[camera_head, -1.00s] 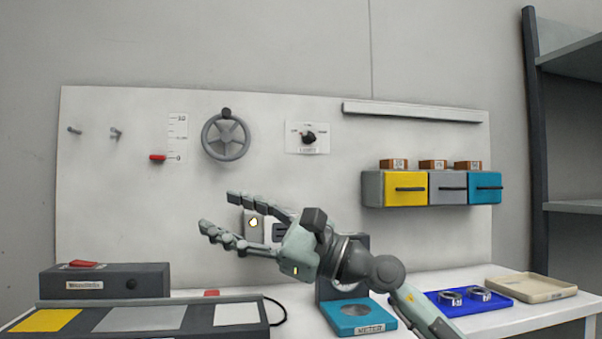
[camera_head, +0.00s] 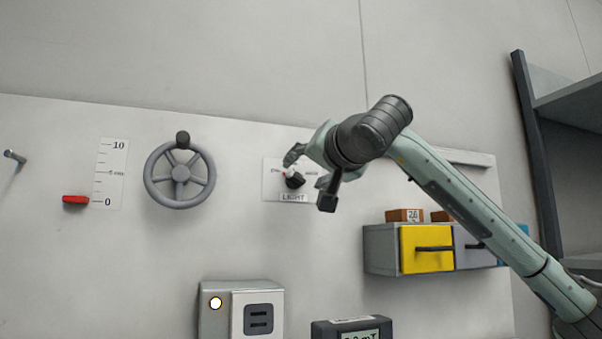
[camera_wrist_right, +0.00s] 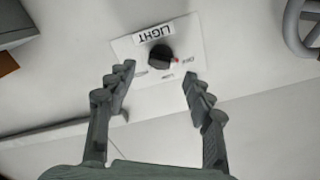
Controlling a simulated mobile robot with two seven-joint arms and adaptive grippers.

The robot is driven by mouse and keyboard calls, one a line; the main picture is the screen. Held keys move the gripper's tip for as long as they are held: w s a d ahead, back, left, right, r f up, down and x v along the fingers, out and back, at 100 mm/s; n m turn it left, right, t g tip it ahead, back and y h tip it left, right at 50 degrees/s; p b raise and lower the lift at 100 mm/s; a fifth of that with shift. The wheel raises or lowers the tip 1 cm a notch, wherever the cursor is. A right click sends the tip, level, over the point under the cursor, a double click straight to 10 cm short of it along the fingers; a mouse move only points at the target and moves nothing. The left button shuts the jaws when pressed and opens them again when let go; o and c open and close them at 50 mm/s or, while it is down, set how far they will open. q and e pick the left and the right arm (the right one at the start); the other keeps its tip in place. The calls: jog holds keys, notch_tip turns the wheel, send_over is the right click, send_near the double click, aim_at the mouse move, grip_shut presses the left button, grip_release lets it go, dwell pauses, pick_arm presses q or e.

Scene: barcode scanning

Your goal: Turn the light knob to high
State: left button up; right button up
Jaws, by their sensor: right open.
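The light knob (camera_head: 294,180) is a small black dial on a white plate (camera_head: 272,186) labelled LIGHT on the wall panel. In the right wrist view the black knob (camera_wrist_right: 161,54) has a red mark on its side and sits ahead of the fingertips, roughly between them. My right gripper (camera_head: 308,176) is at the plate, its hand partly covering the plate's right side. In the wrist view the right gripper (camera_wrist_right: 157,82) has its fingers spread apart and empty, apart from the knob. My left gripper is not in view.
A grey handwheel (camera_head: 180,174) and a red slider (camera_head: 76,200) are left of the plate. A yellow drawer (camera_head: 427,248) lies to the lower right under my arm. A socket box (camera_head: 241,309) and a meter (camera_head: 352,329) are below. The panel between them is bare.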

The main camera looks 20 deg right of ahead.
aim_at(299, 176)
jog(key=shift+w, duration=1.55)
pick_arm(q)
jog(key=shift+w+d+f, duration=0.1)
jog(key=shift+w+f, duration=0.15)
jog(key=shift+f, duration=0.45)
pick_arm(e)
jog(key=shift+a, duration=0.1)
jog(key=c, duration=1.2)
